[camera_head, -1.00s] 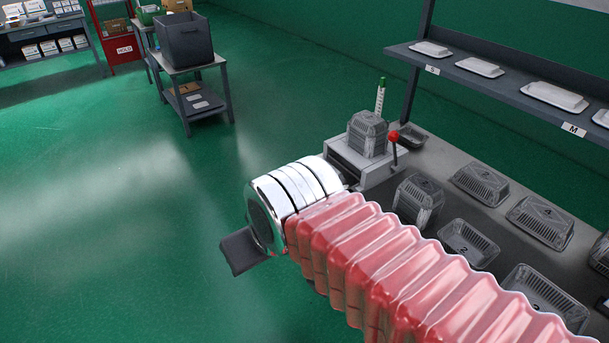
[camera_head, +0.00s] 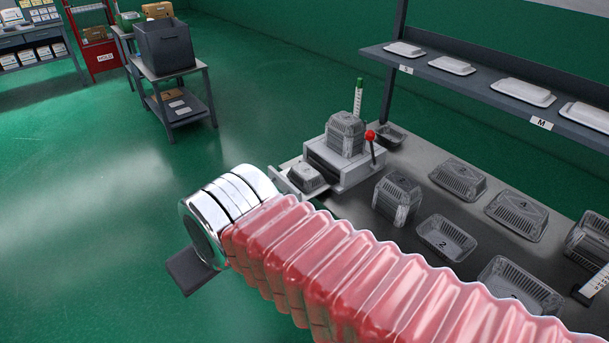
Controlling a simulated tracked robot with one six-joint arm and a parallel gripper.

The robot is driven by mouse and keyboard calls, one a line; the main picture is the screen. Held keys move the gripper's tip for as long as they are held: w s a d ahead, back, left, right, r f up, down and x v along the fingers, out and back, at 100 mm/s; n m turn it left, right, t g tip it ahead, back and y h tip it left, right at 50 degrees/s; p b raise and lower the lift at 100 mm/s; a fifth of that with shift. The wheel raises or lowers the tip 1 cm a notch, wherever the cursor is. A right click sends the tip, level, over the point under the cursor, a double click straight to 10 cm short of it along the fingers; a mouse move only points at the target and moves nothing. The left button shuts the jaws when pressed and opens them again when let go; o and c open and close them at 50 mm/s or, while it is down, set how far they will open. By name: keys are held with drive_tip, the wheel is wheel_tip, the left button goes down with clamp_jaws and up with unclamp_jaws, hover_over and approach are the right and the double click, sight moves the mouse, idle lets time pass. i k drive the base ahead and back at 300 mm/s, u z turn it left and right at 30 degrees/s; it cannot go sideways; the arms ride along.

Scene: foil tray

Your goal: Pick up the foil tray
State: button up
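Several grey, ribbed foil trays are on the bench (camera_head: 335,200) at the right. An open foil tray marked 2 (camera_head: 446,240) lies mid-bench, with another tray (camera_head: 520,284) in front of it. A taller tray or stack (camera_head: 397,199) stands behind it. Upturned trays (camera_head: 459,180) (camera_head: 516,214) lie farther right. A small tray (camera_head: 305,178) sits at the left of a grey press-like device, which has a tall stack of trays (camera_head: 346,134) on top. My gripper (camera_head: 190,271) shows only as a dark finger beyond the chrome rings, over the floor left of the bench; its opening is hidden.
The device has a red-knobbed lever (camera_head: 371,136). A shelf (camera_head: 480,85) holding white lidded packs overhangs the bench's back. A cart with a dark bin (camera_head: 165,48) stands at the back left. The green floor on the left is clear.

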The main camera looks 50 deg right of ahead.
sight(306, 177)
drive_tip(key=u, duration=0.05)
drive_tip(key=k, duration=1.1)
drive_tip(key=z, duration=0.4)
drive_tip(key=i, duration=1.45)
